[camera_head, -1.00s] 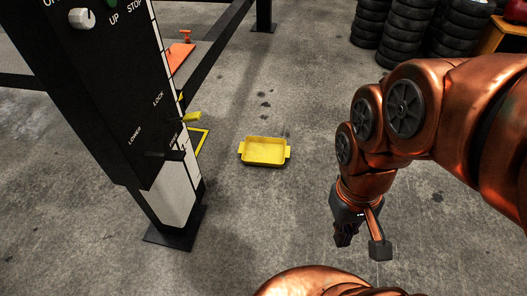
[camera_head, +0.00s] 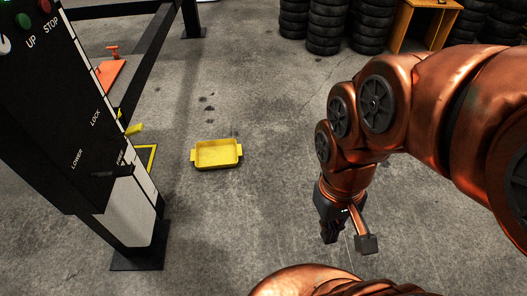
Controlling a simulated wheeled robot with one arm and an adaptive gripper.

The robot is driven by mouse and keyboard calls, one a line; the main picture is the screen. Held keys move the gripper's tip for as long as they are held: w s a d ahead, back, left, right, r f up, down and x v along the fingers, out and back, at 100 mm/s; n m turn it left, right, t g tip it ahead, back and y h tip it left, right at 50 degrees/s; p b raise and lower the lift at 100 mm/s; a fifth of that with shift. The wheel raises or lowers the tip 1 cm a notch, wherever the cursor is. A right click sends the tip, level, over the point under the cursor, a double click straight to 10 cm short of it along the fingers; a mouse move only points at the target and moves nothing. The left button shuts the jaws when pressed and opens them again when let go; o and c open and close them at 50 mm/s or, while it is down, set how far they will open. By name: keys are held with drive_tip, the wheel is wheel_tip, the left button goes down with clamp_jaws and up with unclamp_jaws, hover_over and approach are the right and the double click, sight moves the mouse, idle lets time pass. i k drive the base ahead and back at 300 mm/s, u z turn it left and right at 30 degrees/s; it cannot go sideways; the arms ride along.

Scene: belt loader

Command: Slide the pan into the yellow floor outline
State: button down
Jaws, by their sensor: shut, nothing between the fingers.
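The yellow pan (camera_head: 217,154), a shallow rectangular tray with a handle at each short end, lies flat on the concrete floor left of the picture's middle. Part of the yellow floor outline (camera_head: 151,160) shows to the left of the pan, with a gap of bare floor between them. The rest of the outline is hidden behind the black post. My gripper (camera_head: 347,240) hangs to the right of the pan and nearer to me, apart from it. It is shut and empty.
A black control post (camera_head: 88,150) with a base plate (camera_head: 138,258) stands at left. A yellow lever (camera_head: 134,129) sticks out from it. An orange piece (camera_head: 108,75) lies farther back. Tyre stacks (camera_head: 330,28) and an orange cabinet (camera_head: 425,22) stand at the back. Floor around the pan is clear.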

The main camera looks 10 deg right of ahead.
sight(223, 153)
drive_tip(key=u, duration=0.4)
drive_tip(key=k, duration=0.15)
drive_tip(key=z, duration=1.1)
drive_tip(key=i, duration=1.7)
drive_tip(key=u, duration=1.4)
drive_tip(key=i, duration=1)
drive_tip(key=u, duration=0.95)
